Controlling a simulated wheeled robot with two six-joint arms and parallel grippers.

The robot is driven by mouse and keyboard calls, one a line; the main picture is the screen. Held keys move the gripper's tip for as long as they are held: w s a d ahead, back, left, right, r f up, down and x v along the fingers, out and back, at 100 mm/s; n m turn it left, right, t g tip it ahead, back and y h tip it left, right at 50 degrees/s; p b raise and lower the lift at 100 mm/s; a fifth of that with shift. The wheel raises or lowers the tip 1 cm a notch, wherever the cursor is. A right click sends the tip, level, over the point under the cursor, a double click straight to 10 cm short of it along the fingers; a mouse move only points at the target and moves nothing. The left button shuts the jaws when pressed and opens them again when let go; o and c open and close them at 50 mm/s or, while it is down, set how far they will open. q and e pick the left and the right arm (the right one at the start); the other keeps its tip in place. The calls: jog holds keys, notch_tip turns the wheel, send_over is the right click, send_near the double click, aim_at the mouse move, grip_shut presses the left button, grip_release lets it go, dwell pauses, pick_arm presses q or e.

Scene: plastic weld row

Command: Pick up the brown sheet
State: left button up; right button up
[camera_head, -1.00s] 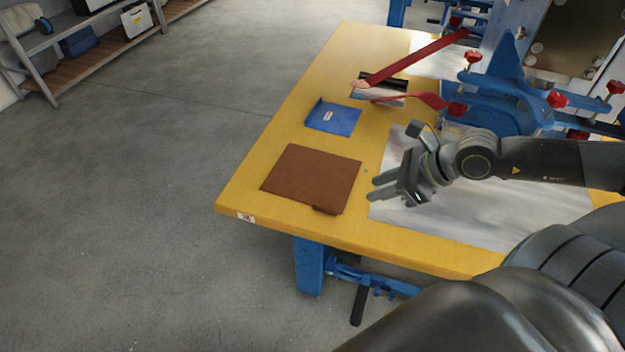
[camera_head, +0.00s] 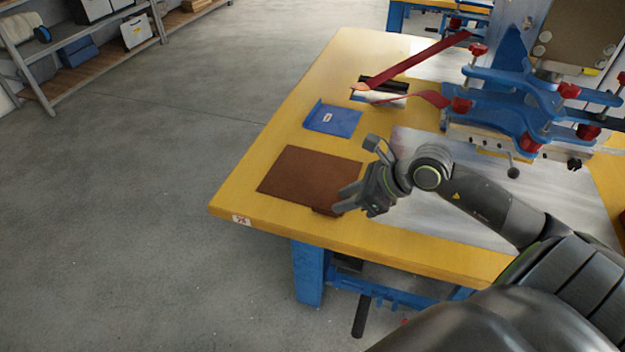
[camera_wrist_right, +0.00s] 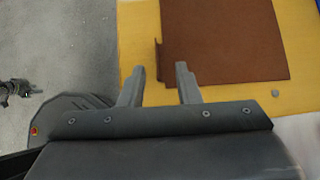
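The brown sheet (camera_head: 305,178) lies flat on the yellow table near its front left corner, with a small tab at its near edge. It also fills the upper middle of the right wrist view (camera_wrist_right: 225,40), where the tab shows on its left edge. My right gripper (camera_head: 341,202) is at the sheet's near right edge, by the tab. In the right wrist view its two fingers (camera_wrist_right: 160,82) stand apart with nothing between them but table and the sheet's edge. I cannot tell if a finger touches the sheet.
A blue folder-like piece (camera_head: 332,119) lies behind the sheet. A blue welding machine with red knobs (camera_head: 530,100) and red straps stands at the back right. A pale metal plate (camera_head: 470,205) covers the table's right part. Shelves (camera_head: 85,45) stand far left beyond open floor.

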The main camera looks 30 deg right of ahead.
aim_at(322, 208)
jog(key=shift+x, duration=2.9)
jog(key=shift+s+a, duration=0.15)
grip_shut()
